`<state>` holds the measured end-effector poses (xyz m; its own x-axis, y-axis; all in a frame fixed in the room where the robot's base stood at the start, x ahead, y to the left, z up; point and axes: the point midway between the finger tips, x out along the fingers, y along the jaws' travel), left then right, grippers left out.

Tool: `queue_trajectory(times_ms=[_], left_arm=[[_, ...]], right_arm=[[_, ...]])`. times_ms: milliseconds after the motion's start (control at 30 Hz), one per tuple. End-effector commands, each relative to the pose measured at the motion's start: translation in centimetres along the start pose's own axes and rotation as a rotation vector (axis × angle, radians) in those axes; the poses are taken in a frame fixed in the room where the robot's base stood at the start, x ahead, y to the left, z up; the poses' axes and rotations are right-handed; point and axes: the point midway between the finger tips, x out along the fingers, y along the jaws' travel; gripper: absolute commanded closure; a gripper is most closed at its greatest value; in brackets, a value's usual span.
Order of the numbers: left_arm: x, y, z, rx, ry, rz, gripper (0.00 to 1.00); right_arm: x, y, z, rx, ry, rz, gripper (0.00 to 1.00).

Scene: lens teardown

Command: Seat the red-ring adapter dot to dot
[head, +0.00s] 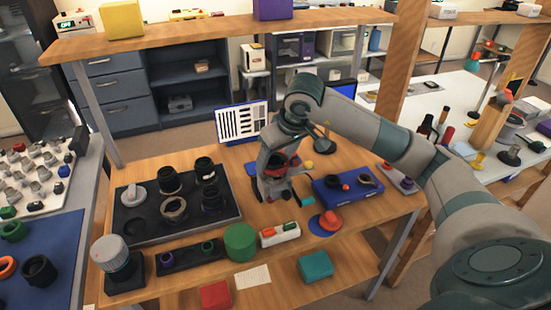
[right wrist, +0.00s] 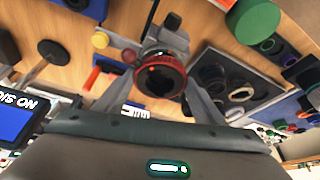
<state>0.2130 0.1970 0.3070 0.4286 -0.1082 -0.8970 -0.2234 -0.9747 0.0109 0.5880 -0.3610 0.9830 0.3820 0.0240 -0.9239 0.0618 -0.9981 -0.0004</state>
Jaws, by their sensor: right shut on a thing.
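The red-ring adapter (right wrist: 162,76) shows in the right wrist view as a red ring with a dark centre, between my right gripper's fingers (right wrist: 155,88). In the head view its red edge (head: 279,166) shows between the jaws of my right gripper (head: 276,178), which is shut on it above the table. A grey fixture with a dark round part (right wrist: 170,22) is just beyond the adapter in the right wrist view. I cannot tell whether the adapter touches it. My left gripper is not in view.
A black tray (head: 130,226) with several dark rings lies left of my right gripper. A blue block (head: 345,197) is to its right. A green cylinder (head: 240,242) and a red knob (head: 328,221) stand in front. A wooden shelf (head: 200,32) crosses above the back.

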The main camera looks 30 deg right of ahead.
Motion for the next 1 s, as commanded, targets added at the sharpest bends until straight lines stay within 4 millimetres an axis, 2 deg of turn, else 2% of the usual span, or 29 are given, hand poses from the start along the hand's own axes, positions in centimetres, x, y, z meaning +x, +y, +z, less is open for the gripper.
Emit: queue_trajectory(times_ms=[1000], left_arm=[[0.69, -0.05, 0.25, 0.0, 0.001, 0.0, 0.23]], right_arm=[[0.0, -0.02, -0.01, 0.0, 0.0, 0.0, 0.61]])
